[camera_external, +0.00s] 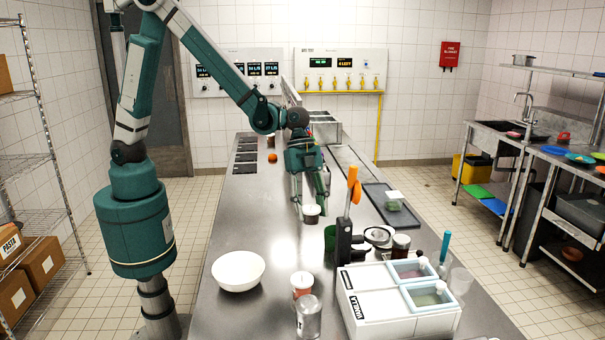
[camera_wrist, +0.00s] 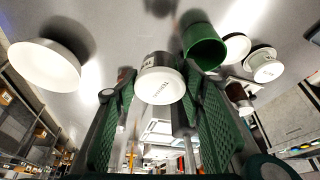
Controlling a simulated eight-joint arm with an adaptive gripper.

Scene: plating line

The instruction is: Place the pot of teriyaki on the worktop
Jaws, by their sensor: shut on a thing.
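A small dark pot with a white lid (camera_external: 311,211) is between the fingertips of my gripper (camera_external: 311,200), over the steel worktop (camera_external: 245,220). In the wrist view the pot's white lid (camera_wrist: 160,87) faces the camera. Its lettering is too small to read surely, but it looks like the teriyaki pot. My gripper (camera_wrist: 158,95) is shut on the pot, with a green finger on each side. The pot looks upright. Whether its base touches the worktop or hangs just above it, I cannot tell.
A white bowl (camera_external: 238,272) stands front left. A green cup (camera_external: 330,238) is close right of the pot, also seen in the wrist view (camera_wrist: 203,47). The worktop left of the pot is clear.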

